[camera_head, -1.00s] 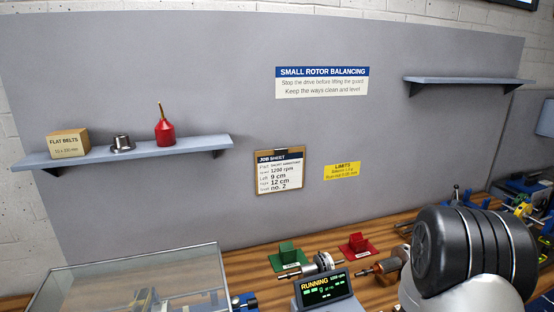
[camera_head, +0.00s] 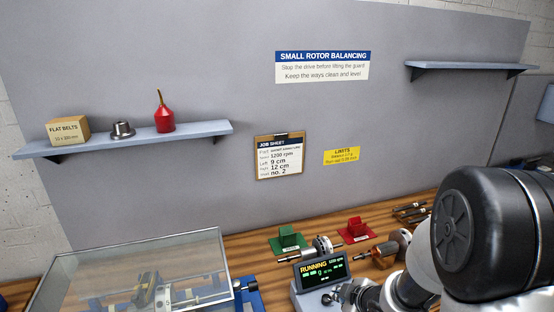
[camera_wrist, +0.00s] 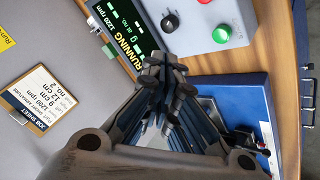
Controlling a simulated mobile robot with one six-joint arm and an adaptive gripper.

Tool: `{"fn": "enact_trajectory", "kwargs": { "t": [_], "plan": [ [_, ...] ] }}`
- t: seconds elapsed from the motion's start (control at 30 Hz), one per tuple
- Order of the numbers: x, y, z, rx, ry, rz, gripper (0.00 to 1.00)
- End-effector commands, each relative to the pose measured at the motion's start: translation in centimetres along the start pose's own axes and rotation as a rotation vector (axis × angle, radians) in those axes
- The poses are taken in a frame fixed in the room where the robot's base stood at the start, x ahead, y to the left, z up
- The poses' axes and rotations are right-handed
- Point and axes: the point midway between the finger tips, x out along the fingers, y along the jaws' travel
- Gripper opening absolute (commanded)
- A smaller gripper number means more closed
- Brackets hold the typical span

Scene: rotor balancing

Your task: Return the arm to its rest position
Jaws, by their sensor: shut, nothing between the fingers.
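My gripper (camera_head: 338,297) is low in the head view, just in front of the balancer's display (camera_head: 322,269), which reads RUNNING. In the wrist view my gripper (camera_wrist: 168,80) has its fingers together with nothing between them. The display (camera_wrist: 122,38) there reads RUNNING 1220 rpm. My arm fills the lower right of the head view, its black joint housing large and near the camera.
A clear guard (camera_head: 140,265) covers a machine at lower left. A control panel with a red button (camera_wrist: 204,1) and a green button (camera_wrist: 222,33) is near my gripper.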

Motion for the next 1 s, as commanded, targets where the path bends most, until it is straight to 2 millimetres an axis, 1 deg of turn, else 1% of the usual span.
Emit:
{"fn": "enact_trajectory", "kwargs": {
  "t": [0.03, 0.13, 0.17, 0.2, 0.27, 0.3, 0.37, 0.4, 0.43, 0.5, 0.57, 0.6, 0.7, 0.8, 0.9, 1.0],
  "plan": [
    [-1.6, 1.1, 0.0, 0.042, -0.045, 0.038, 0.0],
    [-5.3, 2.1, 0.6, 0.167, -0.141, 0.086, 0.0],
    [-6.4, 2.2, 0.7, 0.209, -0.166, 0.098, 0.0],
    [-8.0, 2.1, 0.9, 0.265, -0.196, 0.113, 0.0],
    [-10.3, 1.6, 1.1, 0.354, -0.235, 0.131, 0.0],
    [-11.9, 1.1, 1.2, 0.415, -0.256, 0.139, 0.0],
    [-14.2, -0.1, 1.3, 0.508, -0.283, 0.145, 0.0],
    [-15.6, -1.1, 1.4, 0.571, -0.297, 0.145, 0.0],
    [-16.7, -1.9, 1.4, 0.618, -0.306, 0.143, 0.0],
    [-19.0, -4.2, 1.4, 0.725, -0.322, 0.129, 0.0],
    [-20.7, -6.4, 1.3, 0.809, -0.331, 0.107, 0.0],
    [-21.8, -7.9, 1.2, 0.86, -0.335, 0.091, 0.0],
    [-23.8, -11.1, 1.0, 0.961, -0.341, 0.046, 0.0],
    [-25.0, -13.4, 0.8, 1.024, -0.347, 0.008, 0.0],
    [-25.7, -14.6, 0.7, 1.055, -0.351, -0.015, 0.0],
    [-25.9, -14.9, 0.7, 1.064, -0.354, -0.022, 0.0]
  ]
}}
